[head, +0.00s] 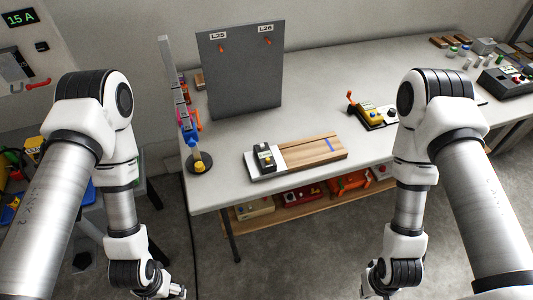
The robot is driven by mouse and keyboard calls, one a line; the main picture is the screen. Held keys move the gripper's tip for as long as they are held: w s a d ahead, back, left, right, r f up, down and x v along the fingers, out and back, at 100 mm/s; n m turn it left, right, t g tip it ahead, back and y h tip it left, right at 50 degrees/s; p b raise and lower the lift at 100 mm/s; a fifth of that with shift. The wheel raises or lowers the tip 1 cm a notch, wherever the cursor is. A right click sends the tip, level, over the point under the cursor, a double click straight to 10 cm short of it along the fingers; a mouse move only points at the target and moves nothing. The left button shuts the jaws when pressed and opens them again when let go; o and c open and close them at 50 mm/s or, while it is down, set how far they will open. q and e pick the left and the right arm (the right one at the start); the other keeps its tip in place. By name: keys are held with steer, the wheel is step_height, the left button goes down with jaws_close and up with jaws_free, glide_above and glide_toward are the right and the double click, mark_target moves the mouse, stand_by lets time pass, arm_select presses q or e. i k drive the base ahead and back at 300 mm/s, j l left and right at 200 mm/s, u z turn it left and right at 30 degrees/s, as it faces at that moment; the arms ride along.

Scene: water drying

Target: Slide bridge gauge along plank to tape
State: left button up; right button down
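The wooden plank (308,151) lies on the grey-white table, with a pale section at its left end. The bridge gauge (265,157), a small dark block with a light face, stands on the pale left section. A strip of blue tape (330,145) crosses the plank near its right end, apart from the gauge. My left gripper (178,293) is at the bottom edge, low and in front of the table, far from the gauge. My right gripper (370,293) is also at the bottom edge, partly cut off. Neither touches anything visible, and their fingers are too cropped to read.
A grey panel (240,70) marked L25 and L26 stands behind the plank. A stand with a dark round base (199,164) is at the table's left corner. A yellow-and-black device (373,116) sits to the right. Boxes fill the lower shelf (285,212).

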mark_target(262, 155)
steer(key=i+l+u, duration=0.2)
steer(key=l, duration=0.45)
steer(key=i+l+u, duration=0.15)
steer(key=l, duration=0.55)
steer(key=i+l+u, duration=0.2)
steer(key=l, duration=0.55)
steer(key=l+u, duration=0.15)
steer(key=l, duration=0.55)
